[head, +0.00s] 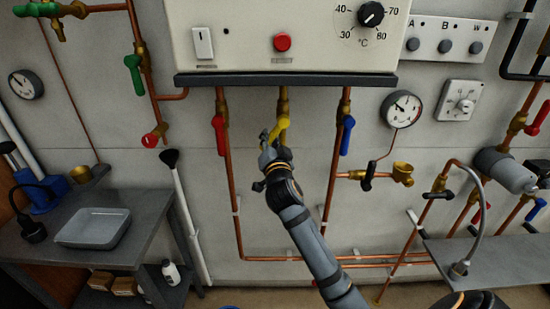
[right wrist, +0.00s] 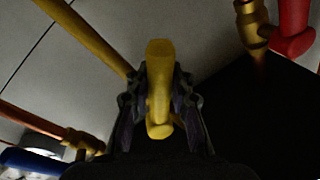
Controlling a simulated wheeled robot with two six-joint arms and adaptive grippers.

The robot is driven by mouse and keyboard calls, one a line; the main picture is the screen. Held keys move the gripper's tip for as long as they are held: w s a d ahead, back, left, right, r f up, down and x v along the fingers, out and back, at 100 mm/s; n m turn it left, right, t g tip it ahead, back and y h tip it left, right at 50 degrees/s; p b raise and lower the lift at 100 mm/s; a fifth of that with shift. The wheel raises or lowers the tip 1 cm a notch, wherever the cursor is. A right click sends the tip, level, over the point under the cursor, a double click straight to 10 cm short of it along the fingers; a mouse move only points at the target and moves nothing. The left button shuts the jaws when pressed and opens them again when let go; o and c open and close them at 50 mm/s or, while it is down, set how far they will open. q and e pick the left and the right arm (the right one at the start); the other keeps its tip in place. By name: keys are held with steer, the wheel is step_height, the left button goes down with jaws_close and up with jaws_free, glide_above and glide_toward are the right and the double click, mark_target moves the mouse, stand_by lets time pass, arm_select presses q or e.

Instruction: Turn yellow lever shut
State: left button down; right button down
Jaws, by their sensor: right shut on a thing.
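The yellow lever (head: 277,131) sits on the middle pipe under the white boiler, between a red lever (head: 219,135) and a blue lever (head: 347,135). It slants down to the left from its brass valve (head: 283,101). My right gripper (head: 266,140) is at the lever's lower end, its arm reaching up from below. In the right wrist view the yellow lever (right wrist: 159,85) stands between the two fingers, and the gripper (right wrist: 160,115) is shut on it. The gripper hides part of the lever in the head view. My left gripper is not in view.
The boiler's dark bottom edge (head: 285,80) is close above. Copper pipes run down on both sides of my right arm. A gauge (head: 401,108) and a brass fitting (head: 402,173) are to the right. A bench with a grey tray (head: 93,228) stands at left.

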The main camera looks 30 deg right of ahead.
steer(key=m+b, duration=0.2)
steer(key=b, duration=0.1)
steer(key=w+a+r+m+h+b, duration=0.1)
steer(key=m+b, duration=0.2)
steer(key=a+r+m+h+b, duration=0.1)
steer(key=m+b, duration=0.2)
steer(key=shift+w+r+b, duration=0.15)
steer(key=shift+r+b, duration=0.1)
steer(key=shift+b, duration=0.15)
steer(key=r+m+b, duration=0.1)
steer(key=m+b, duration=0.1)
steer(key=m, duration=0.1)
steer(key=shift+a+r+m+g+h, duration=0.2)
steer(key=shift+r+m+g+h, duration=0.1)
steer(key=shift+r+h, duration=0.1)
steer(key=shift+w+r+m+h+b, duration=0.1)
steer(key=shift+r+m+h+b, duration=0.3)
steer(key=shift+m+b, duration=0.15)
steer(key=c, duration=1.2)
jaws_free()
steer(key=shift+r, duration=0.1)
steer(key=shift+o, duration=0.2)
